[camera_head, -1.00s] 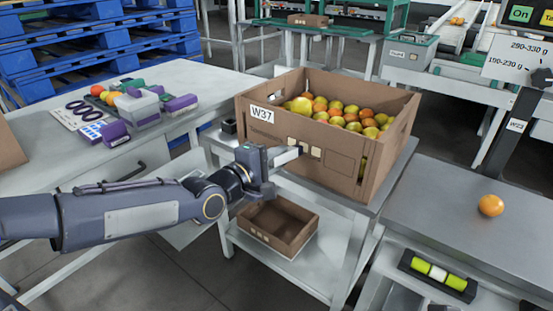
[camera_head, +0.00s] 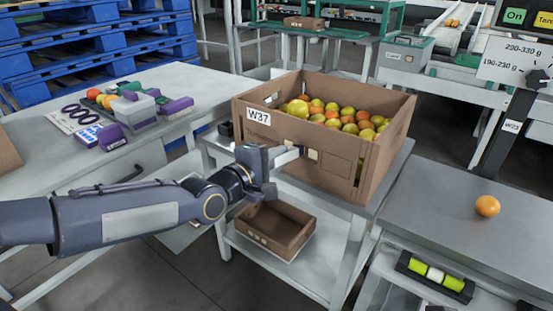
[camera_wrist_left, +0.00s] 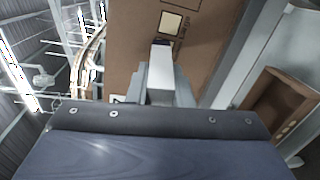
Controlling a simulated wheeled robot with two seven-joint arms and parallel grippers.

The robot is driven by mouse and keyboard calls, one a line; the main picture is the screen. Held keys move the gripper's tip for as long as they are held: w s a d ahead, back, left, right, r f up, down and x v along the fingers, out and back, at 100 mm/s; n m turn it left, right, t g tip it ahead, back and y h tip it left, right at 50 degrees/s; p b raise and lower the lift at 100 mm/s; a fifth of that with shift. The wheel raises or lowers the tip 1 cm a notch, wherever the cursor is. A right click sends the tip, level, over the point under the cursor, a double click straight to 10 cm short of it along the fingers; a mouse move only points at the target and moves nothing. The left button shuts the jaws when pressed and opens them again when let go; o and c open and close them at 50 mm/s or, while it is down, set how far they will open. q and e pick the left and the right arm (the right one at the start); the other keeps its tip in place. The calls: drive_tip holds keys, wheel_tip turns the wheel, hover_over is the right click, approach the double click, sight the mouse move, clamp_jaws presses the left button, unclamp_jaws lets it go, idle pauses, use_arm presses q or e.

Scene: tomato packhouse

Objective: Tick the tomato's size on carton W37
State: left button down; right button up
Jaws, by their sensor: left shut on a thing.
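Carton W37 (camera_head: 338,168) is brown, full of orange and yellow-green tomatoes (camera_head: 345,115), with a white W37 label (camera_head: 258,116) on its front. Pale squares (camera_head: 313,155) are on that front, some hidden by my gripper. My left gripper (camera_head: 290,153) is shut on a small dark-tipped thing, apparently a marker, mostly hidden. In the left wrist view the dark tip (camera_wrist_left: 163,42) is just below a pale square (camera_wrist_left: 171,22); I cannot tell if it touches. A single orange tomato (camera_head: 487,206) sits on the grey bench at right. My right gripper is not in view.
A small empty carton (camera_head: 275,229) is on the shelf below W37. The left table (camera_head: 200,85) has coloured items and a grey-purple box. A weight-range sign (camera_head: 515,60) stands at right. A tray of yellow-green cylinders (camera_head: 436,275) is below the right bench.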

use_arm(q)
drive_tip(key=shift+w+a+f, duration=0.1)
drive_tip(key=shift+a+f, duration=0.05)
drive_tip(key=shift+p+v, duration=0.3)
drive_tip(key=shift+v, duration=0.6)
drive_tip(key=p+v, duration=0.2)
drive_tip(key=v, duration=0.1)
drive_tip(key=shift+f, duration=0.15)
drive_tip(key=shift+s+a+f+p, duration=0.15)
drive_tip(key=shift+s+a+p, duration=0.1)
drive_tip(key=shift+s+p, duration=0.3)
